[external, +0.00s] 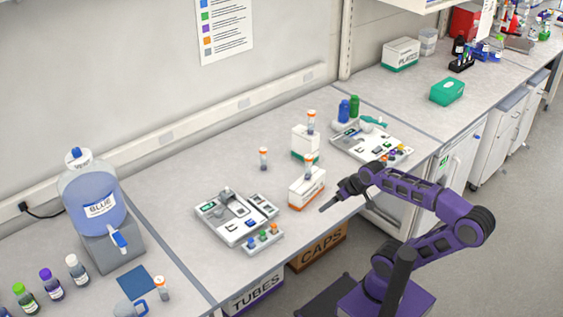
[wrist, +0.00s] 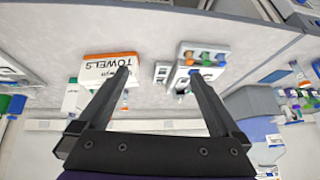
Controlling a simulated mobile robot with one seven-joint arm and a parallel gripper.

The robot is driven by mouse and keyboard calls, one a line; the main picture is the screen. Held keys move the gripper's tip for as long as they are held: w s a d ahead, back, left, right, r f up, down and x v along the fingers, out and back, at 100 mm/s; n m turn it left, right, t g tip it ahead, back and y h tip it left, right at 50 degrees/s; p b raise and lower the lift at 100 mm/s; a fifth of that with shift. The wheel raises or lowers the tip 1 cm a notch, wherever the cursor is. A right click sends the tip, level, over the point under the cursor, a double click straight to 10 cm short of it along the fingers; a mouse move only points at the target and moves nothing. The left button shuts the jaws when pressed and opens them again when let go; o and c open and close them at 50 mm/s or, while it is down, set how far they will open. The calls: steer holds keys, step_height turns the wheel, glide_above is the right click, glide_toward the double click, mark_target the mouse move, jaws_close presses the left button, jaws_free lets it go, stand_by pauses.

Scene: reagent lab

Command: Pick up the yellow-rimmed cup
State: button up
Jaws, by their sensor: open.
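I cannot make out a cup with a clearly yellow rim in either view. My gripper (external: 328,205) is over the bench's front edge, just right of the orange-and-white box. In the wrist view my gripper (wrist: 158,73) is open, with nothing between its fingers.
The orange-and-white towels box (external: 307,187) also shows in the wrist view (wrist: 98,72). A white device with coloured caps (external: 232,220) stands left of it; another (external: 357,143) is farther back. A blue-liquid jug (external: 92,190) stands at left. Counter between jug and device is mostly clear.

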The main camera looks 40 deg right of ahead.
steer(key=s+f, duration=0.1)
steer(key=s+d+h, duration=0.1)
steer(key=shift+s+d+f+g, duration=0.1)
steer(key=shift+s+f+g, duration=0.25)
steer(key=shift+g, duration=0.05)
steer(key=c, duration=0.5)
steer(key=shift+o, duration=0.2)
